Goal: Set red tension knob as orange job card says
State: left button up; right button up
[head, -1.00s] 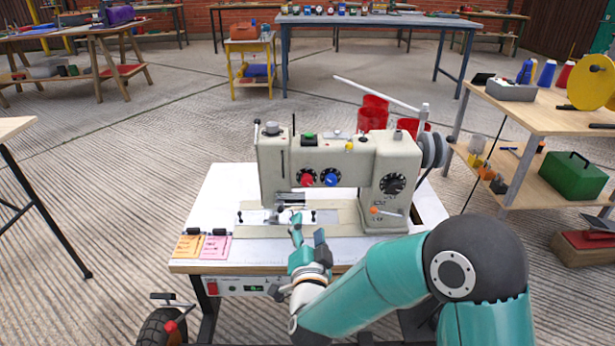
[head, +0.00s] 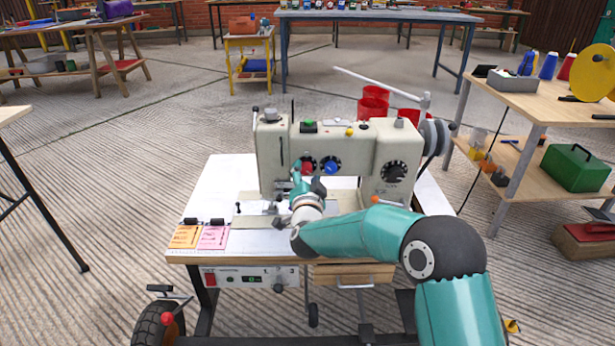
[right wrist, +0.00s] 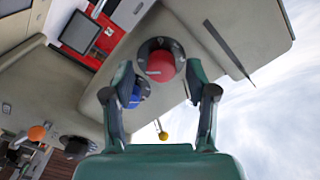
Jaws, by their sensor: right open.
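The red tension knob (head: 307,167) is on the front of the cream sewing machine (head: 380,150), left of a blue knob (head: 331,168). In the right wrist view the red knob (right wrist: 160,66) sits on a dark dial, between and beyond the two fingers. My right gripper (right wrist: 163,92) is open and empty in front of it, apart from the knob as far as I can tell. In the head view my right gripper (head: 304,182) partly covers the knob area. The orange job card (head: 185,237) lies at the table's front left; its writing is too small to read. My left gripper is not in view.
A pink card (head: 213,238) lies right of the orange one. The blue knob (right wrist: 139,93) is close beside my left-hand finger in the wrist view. Red spools (head: 374,103) stand behind the machine. A control panel (head: 250,278) hangs under the tabletop edge.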

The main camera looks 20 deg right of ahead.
jog(key=shift+w+d, duration=0.1)
jog(key=shift+w, duration=0.25)
jog(key=c, duration=1.1)
jog(key=shift+d, duration=0.25)
jog(key=shift+a, duration=0.15)
